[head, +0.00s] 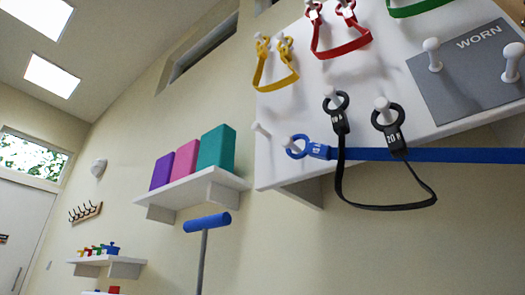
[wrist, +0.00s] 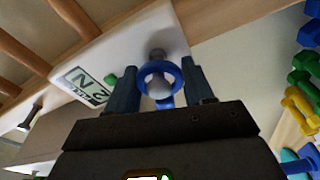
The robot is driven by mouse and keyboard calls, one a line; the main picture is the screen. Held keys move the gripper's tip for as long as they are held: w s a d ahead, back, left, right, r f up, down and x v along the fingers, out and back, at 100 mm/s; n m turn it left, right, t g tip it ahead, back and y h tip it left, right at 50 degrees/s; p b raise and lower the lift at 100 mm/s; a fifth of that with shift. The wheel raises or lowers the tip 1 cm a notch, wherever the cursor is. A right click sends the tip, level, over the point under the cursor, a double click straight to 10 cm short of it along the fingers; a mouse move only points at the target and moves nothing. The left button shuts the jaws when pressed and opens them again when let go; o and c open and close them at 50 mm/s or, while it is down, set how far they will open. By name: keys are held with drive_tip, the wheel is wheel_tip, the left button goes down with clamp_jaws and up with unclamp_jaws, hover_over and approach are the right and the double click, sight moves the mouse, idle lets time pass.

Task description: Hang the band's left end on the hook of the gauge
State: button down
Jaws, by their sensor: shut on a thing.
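In the wrist view, my gripper (wrist: 161,88) has a blue ring (wrist: 146,72) between its fingers and is shut on it. A rounded grey knob or hook (wrist: 157,54) on a white body (wrist: 110,45) lines up with the ring. I cannot tell whether the ring is around it or only in front. The white body carries a display marked N (wrist: 82,87) and looks like the gauge. In the head view, a blue band (head: 455,155) runs right from a ring (head: 292,148) at a left peg and leaves the frame. Which end I hold is unclear.
The white peg board (head: 385,75) holds yellow (head: 262,72), red (head: 342,49) and black (head: 385,207) bands, plus a grey WORN panel (head: 465,85). Wooden bars (wrist: 30,40) stand left in the wrist view; dumbbells (wrist: 302,78) lie right. A shelf (head: 190,192) holds coloured blocks.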

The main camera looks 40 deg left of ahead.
drive_tip(key=shift+c, duration=0.9)
unclamp_jaws()
drive_tip(key=s+p, duration=0.2)
drive_tip(key=s, duration=0.6)
idle(0.6)
